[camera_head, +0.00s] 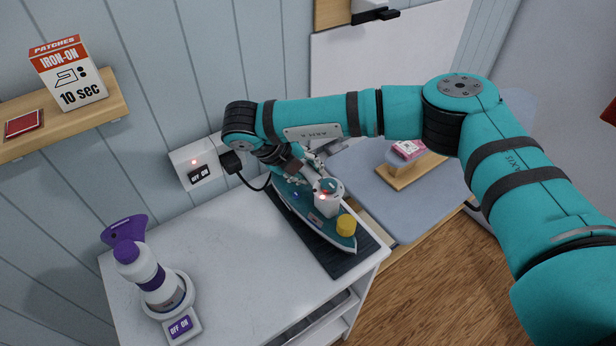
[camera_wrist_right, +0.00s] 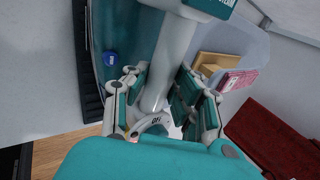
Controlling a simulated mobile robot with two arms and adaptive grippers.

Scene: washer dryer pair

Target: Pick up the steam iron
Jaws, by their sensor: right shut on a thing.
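My left gripper is not in view.
A white and purple spray bottle (camera_head: 150,275) stands in a switched base at the cabinet's left. A wall switch with a plug (camera_head: 197,165) is behind. A shelf (camera_head: 105,112) holds an iron-on patches box (camera_head: 70,78). An ironing board (camera_head: 365,195) lies to the right.

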